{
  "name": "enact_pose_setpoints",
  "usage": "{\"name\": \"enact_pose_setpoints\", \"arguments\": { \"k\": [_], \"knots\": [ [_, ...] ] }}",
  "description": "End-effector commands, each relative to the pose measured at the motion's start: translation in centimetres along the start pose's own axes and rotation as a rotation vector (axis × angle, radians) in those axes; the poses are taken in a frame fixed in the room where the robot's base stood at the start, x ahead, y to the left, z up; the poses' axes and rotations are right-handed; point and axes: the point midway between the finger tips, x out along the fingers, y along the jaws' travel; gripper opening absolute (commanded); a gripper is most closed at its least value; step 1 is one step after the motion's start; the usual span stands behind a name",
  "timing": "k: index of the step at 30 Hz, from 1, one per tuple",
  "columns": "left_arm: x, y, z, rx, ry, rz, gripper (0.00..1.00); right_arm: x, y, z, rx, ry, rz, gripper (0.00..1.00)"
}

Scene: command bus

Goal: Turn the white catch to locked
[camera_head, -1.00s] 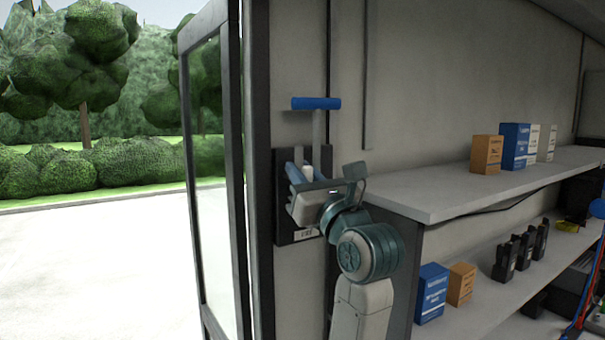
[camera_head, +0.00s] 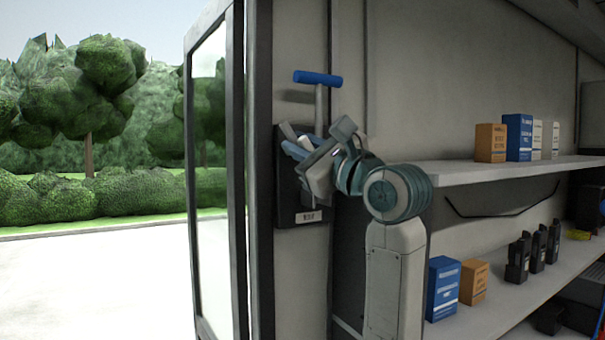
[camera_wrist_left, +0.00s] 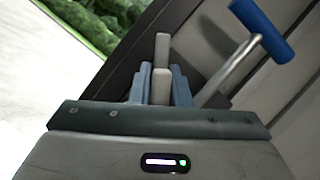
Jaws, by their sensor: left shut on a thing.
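The white catch (camera_wrist_left: 161,86) shows in the left wrist view as a pale bar between the blue fingers of my left gripper (camera_wrist_left: 160,88). In the head view my left gripper (camera_head: 297,146) is tilted to the left in front of a dark plate (camera_head: 287,205) on the wall. A pale end (camera_head: 288,131), seemingly of the catch, sticks out above the fingers there. The gripper is shut on the catch, and its fingers and body hide most of it. The small label (camera_head: 308,217) on the plate is too small to read. My right gripper is out of view.
A blue T-handle (camera_head: 318,77) on a metal rod stands close above the gripper. An open glass door (camera_head: 212,180) is to the left. Shelves (camera_head: 465,173) with boxes and black handsets are to the right of my arm.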

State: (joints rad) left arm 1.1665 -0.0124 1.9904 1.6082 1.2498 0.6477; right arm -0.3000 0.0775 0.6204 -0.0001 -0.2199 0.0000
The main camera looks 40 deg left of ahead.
Motion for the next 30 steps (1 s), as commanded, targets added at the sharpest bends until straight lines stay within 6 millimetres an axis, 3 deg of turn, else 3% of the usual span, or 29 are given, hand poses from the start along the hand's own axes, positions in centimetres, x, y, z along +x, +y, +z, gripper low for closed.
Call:
{"name": "enact_pose_setpoints", "arguments": {
  "k": [1, 12, 30],
  "knots": [
    [-0.2, 0.4, -0.5, -0.043, 0.000, 0.018, 0.00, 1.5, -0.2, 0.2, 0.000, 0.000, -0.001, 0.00],
    [-0.1, 0.7, -0.3, -0.366, 0.001, 0.153, 0.00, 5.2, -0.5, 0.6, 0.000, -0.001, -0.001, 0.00],
    [-0.2, 0.9, -0.5, -0.794, 0.001, 0.330, 0.00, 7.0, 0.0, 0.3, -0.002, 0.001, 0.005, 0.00]
  ]
}}
